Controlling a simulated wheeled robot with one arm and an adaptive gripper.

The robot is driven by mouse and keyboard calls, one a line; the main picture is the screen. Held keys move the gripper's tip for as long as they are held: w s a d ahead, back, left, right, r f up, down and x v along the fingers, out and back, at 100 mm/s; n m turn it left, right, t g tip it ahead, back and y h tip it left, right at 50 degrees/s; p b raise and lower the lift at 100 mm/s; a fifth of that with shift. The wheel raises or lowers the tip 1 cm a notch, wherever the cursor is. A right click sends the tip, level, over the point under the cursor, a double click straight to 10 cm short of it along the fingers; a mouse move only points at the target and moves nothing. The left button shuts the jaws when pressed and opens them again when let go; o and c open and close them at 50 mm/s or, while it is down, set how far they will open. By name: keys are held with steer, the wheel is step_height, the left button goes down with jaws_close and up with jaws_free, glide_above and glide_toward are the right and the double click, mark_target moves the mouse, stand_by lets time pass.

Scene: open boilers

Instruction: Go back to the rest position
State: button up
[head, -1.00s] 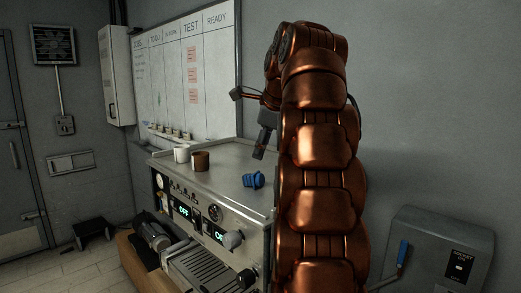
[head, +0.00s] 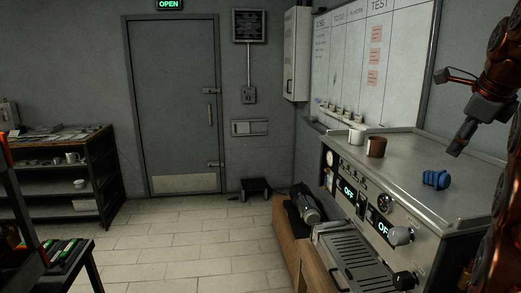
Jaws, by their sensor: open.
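My gripper (head: 458,147) is at the right of the head view, at the end of my copper-coloured arm. It hangs tilted downward above the metal top of the boiler machine (head: 455,205), apart from the things on it. It is open, and nothing shows between its small, dark fingers. Most of my arm is cut off by the right edge of the picture.
A blue object (head: 436,179) lies on the machine top, with a white cup (head: 356,138) and a brown cup (head: 377,147) behind. A shelf (head: 75,190) stands left. The tiled floor (head: 190,250) before the grey door (head: 175,100) is mostly clear.

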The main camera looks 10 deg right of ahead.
steer(key=s+a+f+n+g+y, duration=0.1)
steer(key=s+a+f+n+g, duration=0.1)
steer(key=a+f+n, duration=0.75)
steer(key=s+a+f+n+g+y, duration=0.2)
steer(key=a+f+n, duration=0.4)
steer(key=a, duration=0.7)
steer(key=s+a+f+n+g, duration=0.1)
steer(key=s+a+f+n, duration=0.2)
steer(key=s+f, duration=0.3)
steer(key=s+a+f+n+g, duration=0.1)
steer(key=s+a+f+n, duration=0.3)
steer(key=s+f+n, duration=0.2)
steer(key=s+a+f+n+g+h, duration=0.1)
steer(key=s+a+f+n, duration=0.3)
steer(key=s+f, duration=0.4)
steer(key=shift+s+f+n+g, duration=0.15)
steer(key=shift+s+n+g, duration=0.15)
steer(key=shift+s+n, duration=0.2)
steer(key=shift+c, duration=1.1)
